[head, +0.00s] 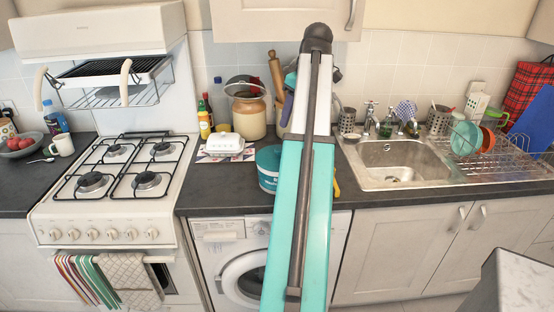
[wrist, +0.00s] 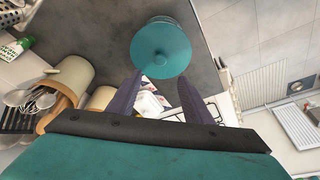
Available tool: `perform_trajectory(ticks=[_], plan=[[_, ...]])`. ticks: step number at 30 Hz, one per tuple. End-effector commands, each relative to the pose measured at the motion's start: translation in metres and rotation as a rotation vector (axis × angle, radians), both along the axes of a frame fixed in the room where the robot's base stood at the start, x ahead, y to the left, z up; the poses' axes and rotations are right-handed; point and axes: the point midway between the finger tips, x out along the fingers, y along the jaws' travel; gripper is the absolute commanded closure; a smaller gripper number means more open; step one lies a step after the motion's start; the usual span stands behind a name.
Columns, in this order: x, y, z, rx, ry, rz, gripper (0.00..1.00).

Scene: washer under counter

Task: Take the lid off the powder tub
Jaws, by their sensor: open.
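The powder tub (head: 267,182) is teal and stands on the dark counter above the washer, partly hidden by my arm in the head view. In the wrist view its round teal lid (wrist: 160,48) is seen from above, with a small knob at the middle. The lid looks seated on the tub. My gripper (wrist: 159,80) is open and empty, its two dark fingers pointing towards the near edge of the lid. I cannot tell the height gap between them.
A white butter dish (head: 224,144) stands left of the tub, with a large jar (head: 249,115) and bottles behind. The hob (head: 120,168) is further left. The sink (head: 400,165) and dish rack (head: 500,160) are to the right. A utensil pot (wrist: 70,75) shows in the wrist view.

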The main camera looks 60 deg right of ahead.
Motion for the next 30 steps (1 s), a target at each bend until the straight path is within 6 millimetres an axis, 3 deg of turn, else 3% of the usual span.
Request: perform_trajectory(ticks=[8,24,30], plan=[[0.004,0.001,-0.010,0.001,0.000,0.001,0.54],[0.023,0.000,-0.068,0.001,0.000,0.003,0.54],[0.027,0.000,-0.081,0.000,0.000,0.003,0.54]])
